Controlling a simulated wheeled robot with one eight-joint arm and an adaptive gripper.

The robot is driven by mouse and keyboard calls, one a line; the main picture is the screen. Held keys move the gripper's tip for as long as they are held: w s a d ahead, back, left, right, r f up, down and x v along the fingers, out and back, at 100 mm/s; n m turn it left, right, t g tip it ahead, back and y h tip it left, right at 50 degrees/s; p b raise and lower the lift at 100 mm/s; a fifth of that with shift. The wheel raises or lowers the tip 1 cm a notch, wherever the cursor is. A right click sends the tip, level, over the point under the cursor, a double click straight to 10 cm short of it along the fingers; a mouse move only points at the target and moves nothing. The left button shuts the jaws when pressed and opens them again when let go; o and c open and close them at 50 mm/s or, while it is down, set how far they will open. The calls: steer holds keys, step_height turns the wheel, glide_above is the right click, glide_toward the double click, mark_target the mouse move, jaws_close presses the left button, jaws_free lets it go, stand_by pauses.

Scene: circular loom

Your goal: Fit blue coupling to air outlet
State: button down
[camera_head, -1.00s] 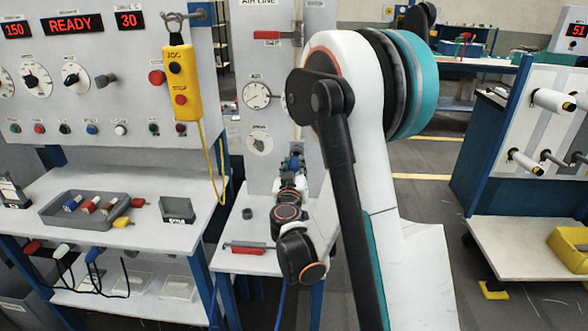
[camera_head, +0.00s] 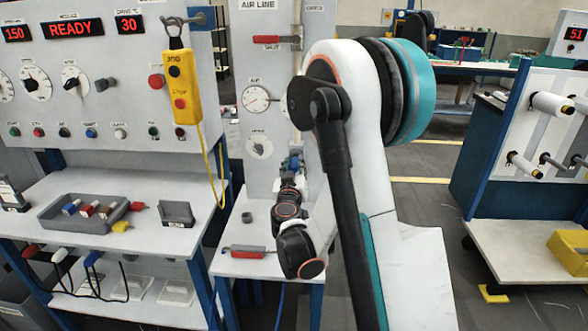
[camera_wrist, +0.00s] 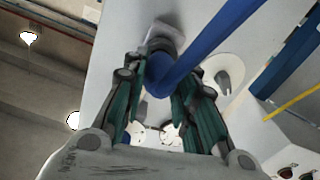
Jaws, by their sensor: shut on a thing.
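The blue coupling (camera_wrist: 157,78) is between the green-padded fingers of my gripper (camera_wrist: 160,98) in the wrist view. A blue hose (camera_wrist: 215,42) runs from it to the upper right. A grey fitting on the panel, apparently the air outlet (camera_wrist: 163,38), is just beyond the coupling. I cannot tell whether they touch or are joined. In the head view my gripper (camera_head: 295,162) is small and close to the AIR LINE panel (camera_head: 268,60), below the gauge level. My arm hides part of the panel, and the outlet is not clear there.
The panel carries a gauge (camera_head: 256,98), a dial (camera_head: 259,146) and a red-handled valve (camera_head: 268,40). A red-handled tool (camera_head: 245,252) lies on the small table below. A yellow pendant (camera_head: 181,85) hangs left of the panel. A grey tray (camera_head: 85,222) stands on the left bench.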

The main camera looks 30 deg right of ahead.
mark_target(294, 168)
steer(key=shift+w+d, duration=0.15)
steer(key=shift+w, duration=0.05)
steer(key=shift+w+d, duration=0.2)
steer(key=shift+w, duration=0.05)
steer(key=shift+w, duration=0.1)
steer(key=c, duration=1.2)
jaws_free()
steer(key=shift+v, duration=3.8)
